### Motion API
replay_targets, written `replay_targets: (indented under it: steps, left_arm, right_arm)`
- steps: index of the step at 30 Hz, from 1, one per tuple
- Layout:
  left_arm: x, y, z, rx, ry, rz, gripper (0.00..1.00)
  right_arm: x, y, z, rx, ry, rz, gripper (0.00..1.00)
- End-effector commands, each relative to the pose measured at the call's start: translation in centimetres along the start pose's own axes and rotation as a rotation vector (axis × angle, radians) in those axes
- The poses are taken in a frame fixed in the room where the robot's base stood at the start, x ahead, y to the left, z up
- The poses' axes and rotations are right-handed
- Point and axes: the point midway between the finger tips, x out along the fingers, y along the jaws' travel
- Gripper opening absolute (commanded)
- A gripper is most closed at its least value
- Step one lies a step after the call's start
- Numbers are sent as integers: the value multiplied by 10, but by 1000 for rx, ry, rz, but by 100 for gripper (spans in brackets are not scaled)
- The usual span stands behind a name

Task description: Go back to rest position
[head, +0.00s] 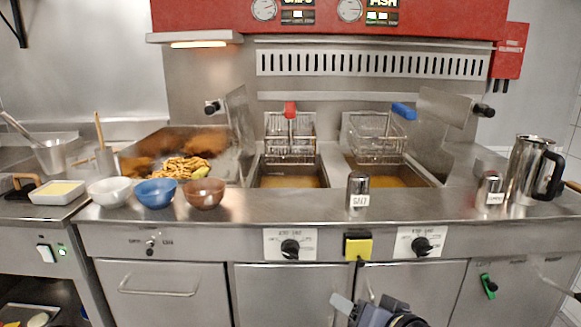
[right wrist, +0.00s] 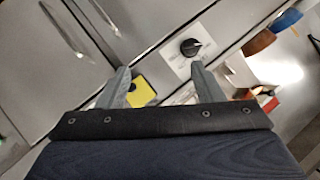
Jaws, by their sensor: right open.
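My right gripper (head: 354,293) is at the bottom of the head view, in front of the fryer cabinet doors. Its two fingers are apart in the right wrist view (right wrist: 160,70), with nothing held between them. The yellow block (head: 358,246) on the fryer's front panel is above the gripper in the head view. It also shows near one finger in the right wrist view (right wrist: 141,92). My left gripper is not in view.
Two fry baskets (head: 290,135) (head: 377,137) hang above the oil wells. On the counter are a white bowl (head: 110,191), a blue bowl (head: 156,192), a brown bowl (head: 205,193), a salt shaker (head: 358,190) and a metal jug (head: 529,170). A green handle (head: 488,286) sticks out at right.

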Motion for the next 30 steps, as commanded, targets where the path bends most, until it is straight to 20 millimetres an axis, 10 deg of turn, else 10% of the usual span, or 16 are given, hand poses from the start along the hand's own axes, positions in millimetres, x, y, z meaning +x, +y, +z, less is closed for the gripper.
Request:
replay_targets:
  steps: [6, 17, 30]
  left_arm:
    - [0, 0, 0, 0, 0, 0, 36]
    - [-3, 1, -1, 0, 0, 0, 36]
    - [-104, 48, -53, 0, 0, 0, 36]
  right_arm:
    - [-84, 46, 52, -31, -228, 85, 61]
    - [-174, 91, 131, -20, -486, 271, 61]
    - [-221, 20, 40, -24, -486, 258, 61]
